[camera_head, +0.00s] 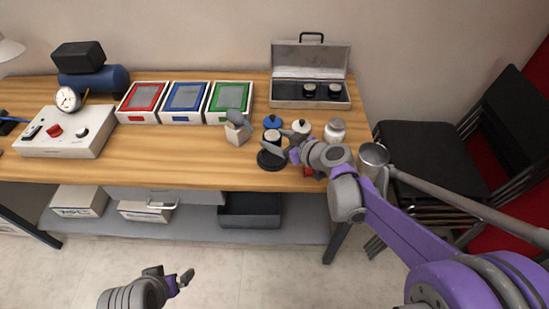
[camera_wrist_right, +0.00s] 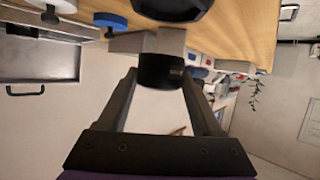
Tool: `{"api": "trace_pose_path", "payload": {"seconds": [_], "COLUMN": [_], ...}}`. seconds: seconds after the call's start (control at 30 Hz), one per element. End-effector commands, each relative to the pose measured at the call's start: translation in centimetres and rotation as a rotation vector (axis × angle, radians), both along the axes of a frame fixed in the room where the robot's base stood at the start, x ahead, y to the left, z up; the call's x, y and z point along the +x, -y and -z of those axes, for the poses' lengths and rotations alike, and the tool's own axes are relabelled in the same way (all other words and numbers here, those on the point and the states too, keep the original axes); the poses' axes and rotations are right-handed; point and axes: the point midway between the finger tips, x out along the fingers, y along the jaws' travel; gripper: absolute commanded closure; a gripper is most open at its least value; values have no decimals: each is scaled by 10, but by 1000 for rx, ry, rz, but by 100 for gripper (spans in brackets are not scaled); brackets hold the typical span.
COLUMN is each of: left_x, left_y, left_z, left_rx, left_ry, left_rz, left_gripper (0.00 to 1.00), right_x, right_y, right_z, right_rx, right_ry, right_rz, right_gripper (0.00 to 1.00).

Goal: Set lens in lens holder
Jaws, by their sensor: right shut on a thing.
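The lens, a short dark cylinder with a pale top (camera_head: 272,135), is between the fingertips of my right gripper (camera_head: 277,146). The lens holder, with a round black base (camera_head: 271,161), stands near the table's front edge, directly below the lens in the head view. Its base (camera_wrist_right: 172,8) also shows at the top of the wrist view. The gripper hides part of the holder, so I cannot tell whether the lens touches it. My left gripper (camera_head: 172,281) is open and empty, low in front of the table.
An open case (camera_head: 283,103) with two more lenses stands at the back right. Jars (camera_head: 335,131) and a metal cup (camera_head: 373,157) are close to my right arm. A small grey-white device (camera_head: 237,129) stands left of the holder. Red, blue and green trays (camera_head: 185,102) stand further left.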

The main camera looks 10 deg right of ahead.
Motion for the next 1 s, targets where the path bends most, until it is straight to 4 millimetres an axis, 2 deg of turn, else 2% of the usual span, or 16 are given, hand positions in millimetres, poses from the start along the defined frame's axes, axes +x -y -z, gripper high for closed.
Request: {"api": "trace_pose_path", "payload": {"seconds": [0.03,0.23,0.43,0.87,0.9,1.0], "left_x": [-1,-1,-2,-3,-3,-3], "left_y": [0,0,0,0,0,0], "left_z": [3,7,12,15,15,15], "left_rx": [0,0,0,0,0,0], "left_ry": [-1,-3,-5,-6,-6,-6], "left_rz": [0,0,0,0,0,0], "left_gripper": [0,0,0,0,0,0], "right_x": [0,0,0,0,0,0], "right_y": [0,0,0,0,0,0], "right_z": [11,30,58,65,65,65], "right_rx": [0,0,0,0,0,0], "right_ry": [0,0,0,0,0,0], "right_rz": [0,0,0,0,0,0], "right_gripper": [98,98,98,98,30,12]}}
